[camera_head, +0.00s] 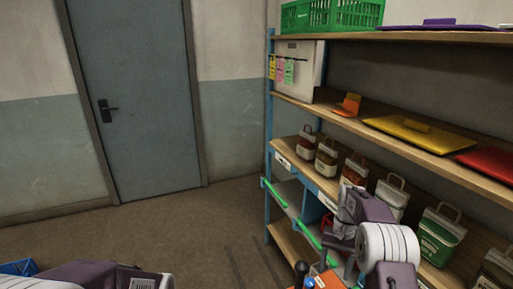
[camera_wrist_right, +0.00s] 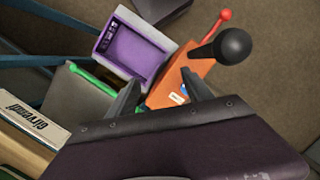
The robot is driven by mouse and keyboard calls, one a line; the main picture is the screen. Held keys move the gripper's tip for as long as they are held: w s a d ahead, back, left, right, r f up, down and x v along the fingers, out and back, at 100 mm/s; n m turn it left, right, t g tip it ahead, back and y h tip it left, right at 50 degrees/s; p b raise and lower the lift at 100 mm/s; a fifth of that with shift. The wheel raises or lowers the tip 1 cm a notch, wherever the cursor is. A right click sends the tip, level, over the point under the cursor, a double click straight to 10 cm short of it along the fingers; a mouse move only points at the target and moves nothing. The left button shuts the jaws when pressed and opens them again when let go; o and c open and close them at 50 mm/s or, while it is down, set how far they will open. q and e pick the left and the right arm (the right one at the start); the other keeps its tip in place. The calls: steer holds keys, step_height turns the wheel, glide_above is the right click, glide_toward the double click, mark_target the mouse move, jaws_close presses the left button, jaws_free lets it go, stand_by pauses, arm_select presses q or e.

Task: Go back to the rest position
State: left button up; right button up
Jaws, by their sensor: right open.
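My right gripper (camera_head: 343,248) is in the lower right of the head view, in front of the shelf rack. Its two dark fingers also show in the right wrist view (camera_wrist_right: 160,95), spread apart with nothing between them. Beyond them lie a purple open-topped box (camera_wrist_right: 128,50) and an orange object (camera_wrist_right: 176,78) with a black knob and a red lever. Part of my left arm (camera_head: 95,273) shows at the bottom left of the head view; its fingertips are out of view.
The shelf rack (camera_head: 269,150) fills the right side, close to my right arm. Several handled bags stand on its middle shelf, among them a green one (camera_head: 438,238). A green crate (camera_head: 332,14) sits on top. Bare floor (camera_head: 190,235) lies to the left, before a closed door (camera_head: 133,90).

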steer(key=s+a+r+n+t, duration=0.2)
steer(key=s+a+r, duration=0.5)
steer(key=s, duration=0.3)
steer(key=s+f+n+t+h, duration=0.1)
steer(key=s+f, duration=0.5)
steer(key=s, duration=0.4)
steer(key=shift+d+f+n+t, duration=0.15)
steer(key=shift+f+n+t, duration=0.25)
